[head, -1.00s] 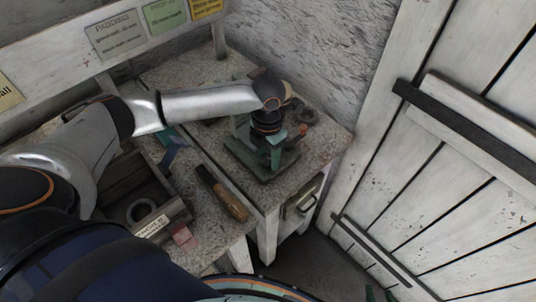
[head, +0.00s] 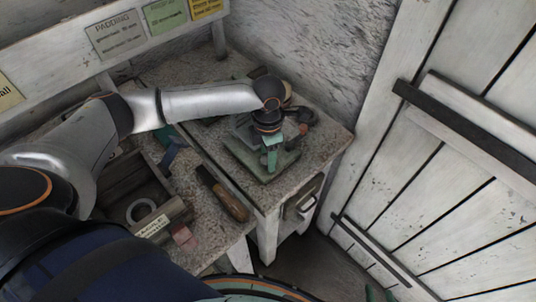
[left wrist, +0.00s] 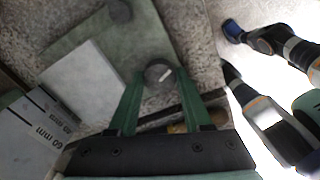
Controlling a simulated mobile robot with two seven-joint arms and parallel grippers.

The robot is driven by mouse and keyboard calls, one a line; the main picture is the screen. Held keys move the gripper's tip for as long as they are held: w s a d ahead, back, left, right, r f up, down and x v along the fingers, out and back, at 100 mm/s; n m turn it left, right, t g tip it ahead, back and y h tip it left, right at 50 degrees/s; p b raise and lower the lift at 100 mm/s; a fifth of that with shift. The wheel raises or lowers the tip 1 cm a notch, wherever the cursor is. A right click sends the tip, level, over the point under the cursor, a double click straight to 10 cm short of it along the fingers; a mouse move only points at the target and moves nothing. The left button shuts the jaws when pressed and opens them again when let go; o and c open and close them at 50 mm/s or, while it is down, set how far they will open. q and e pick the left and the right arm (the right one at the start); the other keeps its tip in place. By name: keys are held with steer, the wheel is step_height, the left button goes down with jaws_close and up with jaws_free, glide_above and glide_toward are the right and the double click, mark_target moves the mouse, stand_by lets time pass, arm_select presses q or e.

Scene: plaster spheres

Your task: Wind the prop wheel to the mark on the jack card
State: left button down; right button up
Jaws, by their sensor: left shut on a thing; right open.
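The green jack base (head: 243,158) stands on the speckled bench; it also shows in the left wrist view (left wrist: 88,50). My left gripper (head: 270,157) points down over it. In the left wrist view its green fingers are shut on a small round grey wheel (left wrist: 158,71) with a pale mark on top. A white card with "60 mm" printed on it (left wrist: 30,135) is at the lower left of that view, beside a pale grey block (left wrist: 85,85).
A wooden-handled tool (head: 222,194) lies left of the jack. An open box holding a grey ring (head: 141,211) is further left. A rounded dark item (head: 303,115) lies behind the jack. A white plank door (head: 455,165) stands at the right.

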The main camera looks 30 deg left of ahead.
arm_select(q)
steer(key=shift+w+r, duration=0.1)
steer(key=c, duration=0.6)
jaws_free()
step_height(320, 180, up, 12)
steer(key=shift+r+b, duration=0.25)
steer(key=shift+b, duration=0.05)
steer(key=shift+o, duration=0.2)
